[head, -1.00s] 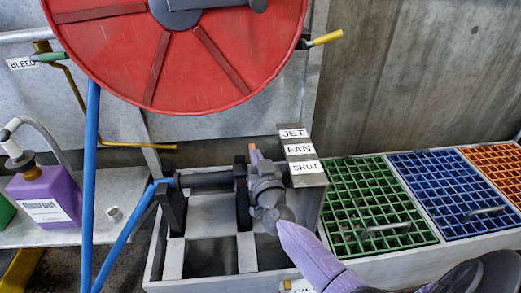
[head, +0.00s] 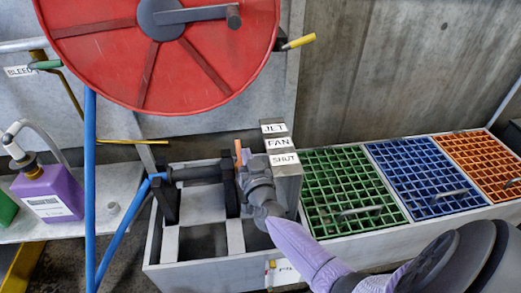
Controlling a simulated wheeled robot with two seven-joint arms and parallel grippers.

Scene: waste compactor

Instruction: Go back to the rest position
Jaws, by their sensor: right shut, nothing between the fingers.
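The nozzle lies in a light grey trough, on dark upright supports, with an orange handle (head: 238,152) pointing up. Beside it stands a grey post with labels JET, FAN and SHUT (head: 283,159). My left gripper is not in view.
A large red reel (head: 110,70) hangs above, with a blue hose (head: 90,190) running down from it. Green (head: 345,185), blue (head: 425,180) and orange (head: 480,165) grates lie to the right. A purple bottle (head: 48,195) stands on a ledge at left.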

